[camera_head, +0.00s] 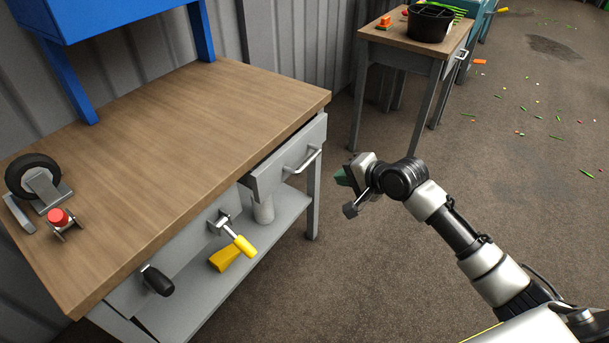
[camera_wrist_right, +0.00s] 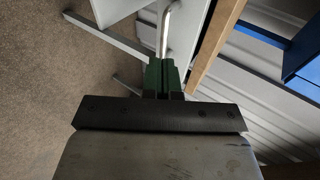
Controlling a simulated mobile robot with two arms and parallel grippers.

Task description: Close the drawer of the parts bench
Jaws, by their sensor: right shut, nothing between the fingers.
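The parts bench (camera_head: 170,150) has a wooden top and a grey frame. Its drawer (camera_head: 270,178), under the right end of the top, stands part way out. A pale bar handle (camera_head: 310,161) is on its front. My right gripper (camera_head: 343,180) is a little right of the handle, with its fingers shut and empty. In the right wrist view the green fingertips (camera_wrist_right: 162,74) are together and point toward the handle (camera_wrist_right: 166,22). I cannot tell whether they touch it. My left gripper is not in view.
A caster wheel (camera_head: 38,181) and a red-topped part (camera_head: 60,219) lie on the bench top. The floor to the right is mostly open.

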